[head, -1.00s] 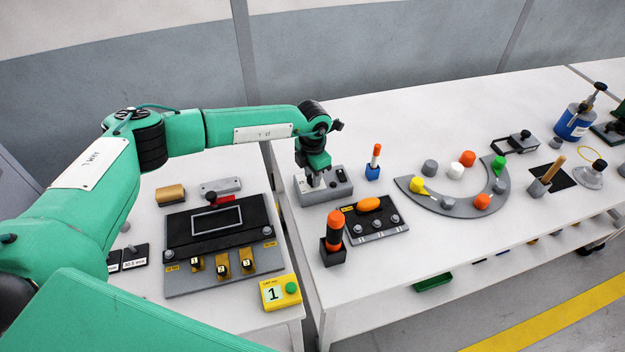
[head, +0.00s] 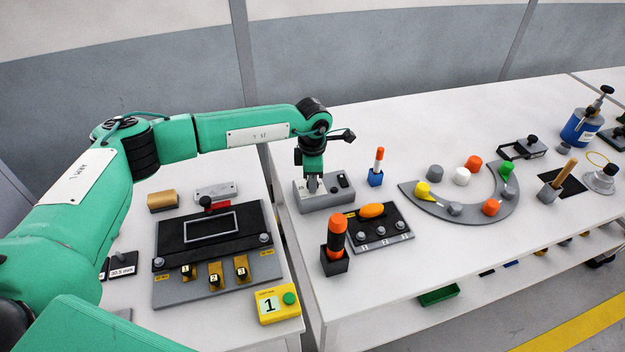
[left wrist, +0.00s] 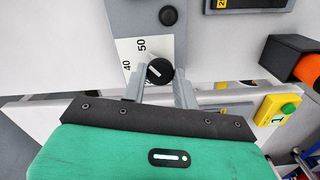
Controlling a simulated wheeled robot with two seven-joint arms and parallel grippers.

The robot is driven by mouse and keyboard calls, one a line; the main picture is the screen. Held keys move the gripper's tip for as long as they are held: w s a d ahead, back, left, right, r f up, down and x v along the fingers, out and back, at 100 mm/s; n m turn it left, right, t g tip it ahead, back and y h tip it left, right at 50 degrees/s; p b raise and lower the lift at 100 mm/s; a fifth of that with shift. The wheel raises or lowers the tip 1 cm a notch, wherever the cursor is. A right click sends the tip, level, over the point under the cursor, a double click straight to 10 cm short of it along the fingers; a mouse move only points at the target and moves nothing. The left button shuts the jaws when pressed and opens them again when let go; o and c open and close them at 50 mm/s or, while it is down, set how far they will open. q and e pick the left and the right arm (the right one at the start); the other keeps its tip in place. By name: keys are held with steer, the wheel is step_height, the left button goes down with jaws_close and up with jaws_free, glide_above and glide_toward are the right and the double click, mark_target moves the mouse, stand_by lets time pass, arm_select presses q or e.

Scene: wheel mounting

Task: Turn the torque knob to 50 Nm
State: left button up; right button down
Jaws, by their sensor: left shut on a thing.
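The grey torque box (head: 335,199) stands near the left end of the right-hand table. My left gripper (head: 313,186) points down at its top. In the left wrist view the black torque knob (left wrist: 159,71) sits between the two grey fingers, which are shut on it. A white scale plate (left wrist: 135,52) beside the knob shows the numbers 40 and 50. A white line on the knob slants to the upper left, toward the numbers; its exact reading is hard to tell. My right gripper is not in view.
An orange-and-black tool in a holder (head: 335,245), an orange part on a black panel (head: 378,236) and a small red-and-blue tool (head: 376,168) stand close to the box. A curved grey tray (head: 462,210) with coloured pegs is further right. A dark-screened station (head: 212,232) stands left.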

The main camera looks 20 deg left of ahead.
arm_select(q)
steer(key=o, duration=1)
steer(key=shift+c, duration=0.2)
steer(key=shift+r, duration=0.1)
steer(key=shift+r, duration=0.3)
step_height(320, 180, up, 13)
steer(key=b, duration=0.2)
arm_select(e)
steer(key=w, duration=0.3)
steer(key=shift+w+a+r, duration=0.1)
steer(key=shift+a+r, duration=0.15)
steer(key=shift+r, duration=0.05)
